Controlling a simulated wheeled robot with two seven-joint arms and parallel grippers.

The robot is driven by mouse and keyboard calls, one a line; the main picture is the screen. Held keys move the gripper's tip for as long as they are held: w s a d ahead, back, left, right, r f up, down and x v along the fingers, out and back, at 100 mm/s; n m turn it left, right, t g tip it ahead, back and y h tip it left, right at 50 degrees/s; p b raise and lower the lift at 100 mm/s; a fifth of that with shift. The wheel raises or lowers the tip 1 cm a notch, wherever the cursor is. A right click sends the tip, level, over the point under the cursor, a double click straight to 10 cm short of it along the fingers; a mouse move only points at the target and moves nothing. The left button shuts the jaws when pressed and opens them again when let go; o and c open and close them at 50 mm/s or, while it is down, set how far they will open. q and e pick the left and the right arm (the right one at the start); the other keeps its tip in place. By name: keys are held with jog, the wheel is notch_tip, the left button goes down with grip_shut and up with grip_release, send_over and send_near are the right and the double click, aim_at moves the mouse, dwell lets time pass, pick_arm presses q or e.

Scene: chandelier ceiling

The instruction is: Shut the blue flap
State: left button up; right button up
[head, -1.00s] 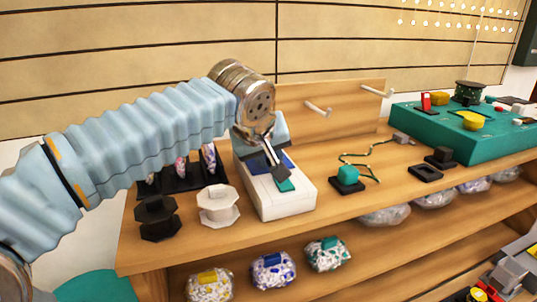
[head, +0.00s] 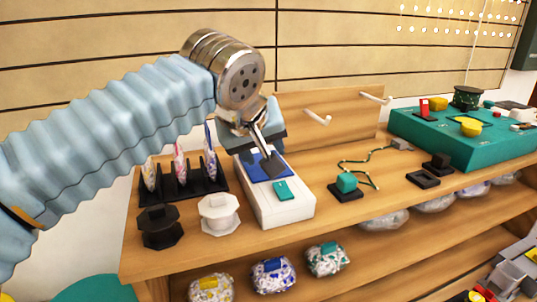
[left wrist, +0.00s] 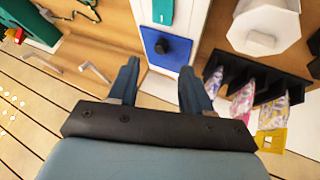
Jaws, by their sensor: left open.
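The blue flap (head: 263,168) is a flat panel on top of a long white box (head: 285,208), behind a teal tab (head: 281,190). It appears to lie level with the box top; whether it is fully down I cannot tell. My left gripper (head: 262,145) is over the box's far end with its jaws apart. My right gripper is out of view.
A white spool (head: 219,212) and a black spool (head: 160,227) stand left of the box. A black rack (head: 190,192) is behind them.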

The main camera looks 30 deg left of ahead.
pick_arm(q)
jog(key=p+v, duration=0.1)
jog(key=v, duration=0.5)
jog(key=shift+d, duration=0.1)
dwell(0.3)
